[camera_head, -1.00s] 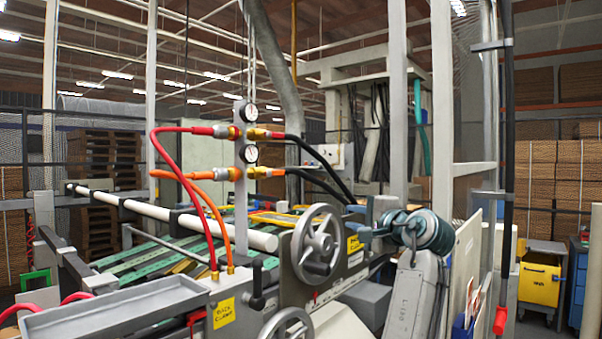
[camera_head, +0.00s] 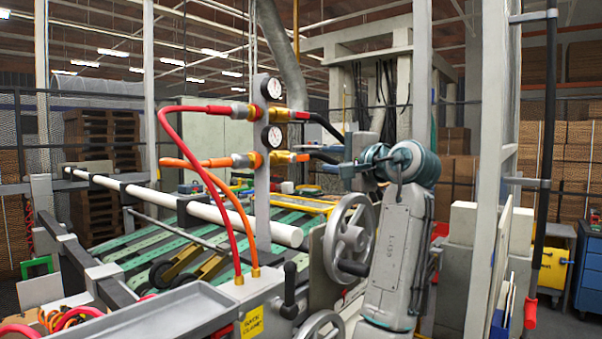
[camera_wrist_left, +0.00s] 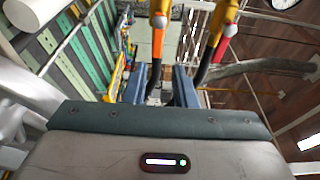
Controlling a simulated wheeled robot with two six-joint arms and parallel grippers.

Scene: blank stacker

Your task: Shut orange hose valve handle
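The orange hose (camera_head: 215,185) runs up to a brass valve (camera_head: 283,157) on the upright grey post, below the lower gauge. The orange fitting (camera_wrist_left: 158,45) is beyond the fingers, near the top. My right gripper is not in view.
A red hose (camera_head: 185,150) with its own valve (camera_head: 282,114) sits just above. Two gauges (camera_head: 271,88) are on the post. A grey handwheel (camera_head: 350,240) stands below my arm. A grey tray (camera_head: 150,318) is at the front left.

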